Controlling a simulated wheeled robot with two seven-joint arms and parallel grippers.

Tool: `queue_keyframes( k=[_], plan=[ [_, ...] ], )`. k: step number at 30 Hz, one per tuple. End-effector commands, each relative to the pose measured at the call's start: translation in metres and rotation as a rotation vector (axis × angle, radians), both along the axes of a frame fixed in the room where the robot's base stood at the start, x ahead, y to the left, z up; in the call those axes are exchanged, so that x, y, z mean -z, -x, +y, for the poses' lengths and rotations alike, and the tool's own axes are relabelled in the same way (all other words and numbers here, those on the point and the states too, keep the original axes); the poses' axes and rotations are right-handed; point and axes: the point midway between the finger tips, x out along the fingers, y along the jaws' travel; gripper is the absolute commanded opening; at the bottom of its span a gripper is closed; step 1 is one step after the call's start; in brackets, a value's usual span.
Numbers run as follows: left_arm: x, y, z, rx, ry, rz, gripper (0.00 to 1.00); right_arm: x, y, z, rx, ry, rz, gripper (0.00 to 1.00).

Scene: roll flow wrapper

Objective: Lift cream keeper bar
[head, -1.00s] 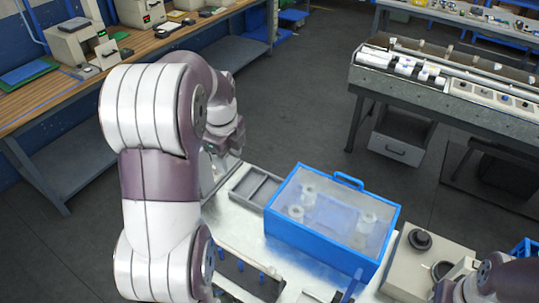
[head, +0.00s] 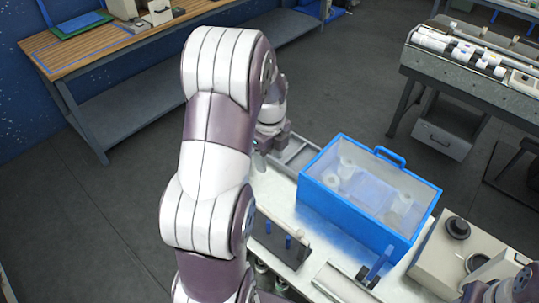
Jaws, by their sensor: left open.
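My left gripper (head: 259,161) is partly hidden behind my own left arm, at the left end of the metal worktable (head: 275,190). Its small visible part is open, beside the grey tray (head: 297,152). I cannot pick out a cream keeper bar with certainty; a small pale knob (head: 299,236) shows by the dark plate with blue pegs. Part of my right arm shows at the lower right corner, and its gripper is out of view.
A blue box with a clear lid (head: 345,210) stands mid-table, with pale rolls inside. A beige machine with black knobs (head: 435,262) stands to its right. A wooden bench (head: 95,55) is at upper left; another bench (head: 450,65) is at upper right. Grey floor lies between.

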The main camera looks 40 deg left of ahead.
Motion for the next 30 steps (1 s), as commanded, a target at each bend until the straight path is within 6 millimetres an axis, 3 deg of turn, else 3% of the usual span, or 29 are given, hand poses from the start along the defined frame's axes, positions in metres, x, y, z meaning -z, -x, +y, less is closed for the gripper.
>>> queue_keyframes(
  k=[3,8,9,30],
  plan=[
    [0.0003,0.0000,0.0000,0.000,0.000,0.000,0.55,0.0004,0.0000,0.0000,0.000,0.000,0.000,0.43],
    [0.0002,-0.0001,0.0000,0.000,0.000,0.000,0.03,0.0005,-0.0002,0.0000,0.000,0.000,0.000,0.43],
    [0.0002,-0.0001,0.0000,0.000,0.000,0.000,0.00,0.0005,-0.0002,0.0000,0.000,0.000,0.000,0.43],
    [0.0000,-0.0001,0.0000,0.000,0.000,0.000,0.00,0.0005,-0.0001,0.0000,0.000,0.000,0.000,0.43]
  ],
)
